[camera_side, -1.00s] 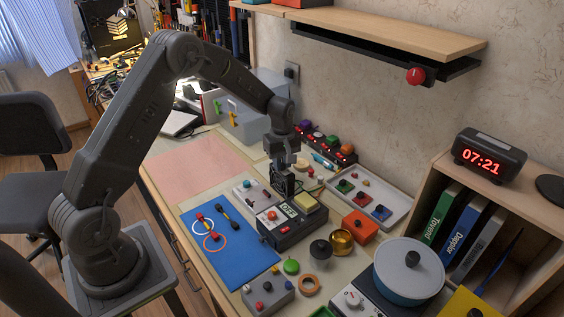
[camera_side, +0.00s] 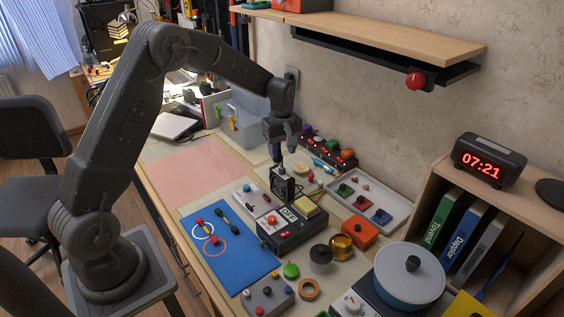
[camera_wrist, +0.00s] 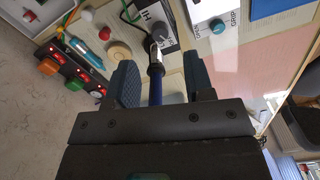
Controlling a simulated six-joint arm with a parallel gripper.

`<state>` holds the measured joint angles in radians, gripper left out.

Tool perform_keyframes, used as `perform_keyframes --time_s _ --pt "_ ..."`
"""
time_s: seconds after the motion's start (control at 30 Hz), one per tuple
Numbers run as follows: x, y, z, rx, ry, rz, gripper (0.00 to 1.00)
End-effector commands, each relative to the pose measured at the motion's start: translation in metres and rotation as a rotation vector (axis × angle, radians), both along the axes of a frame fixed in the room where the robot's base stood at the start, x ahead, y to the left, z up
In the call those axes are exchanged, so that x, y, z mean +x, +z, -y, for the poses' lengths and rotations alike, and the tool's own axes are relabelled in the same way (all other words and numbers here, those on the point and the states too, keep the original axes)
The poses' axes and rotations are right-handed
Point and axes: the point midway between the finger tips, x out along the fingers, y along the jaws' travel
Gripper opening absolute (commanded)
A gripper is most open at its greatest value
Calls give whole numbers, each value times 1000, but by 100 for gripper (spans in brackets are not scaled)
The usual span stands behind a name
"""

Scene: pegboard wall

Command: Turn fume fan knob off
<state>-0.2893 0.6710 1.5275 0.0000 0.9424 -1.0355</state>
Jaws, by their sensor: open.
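A black console with an OFF label (camera_side: 289,213) stands in front of the grille box. A row of coloured knobs (camera_side: 327,147) lies along the wall, with a grey tray (camera_side: 369,193) to its right. A wooden shelf (camera_side: 380,30) overhangs the back. The pink mat (camera_side: 197,170) is clear.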

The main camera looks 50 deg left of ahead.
Motion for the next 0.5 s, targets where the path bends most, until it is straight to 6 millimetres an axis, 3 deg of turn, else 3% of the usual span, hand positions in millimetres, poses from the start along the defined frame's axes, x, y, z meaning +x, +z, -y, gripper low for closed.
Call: perform_keyframes --time_s 0.2,0.5 --pt "1 47 0 1 0 4 48" --pt "0 74 0 1 0 1 48"
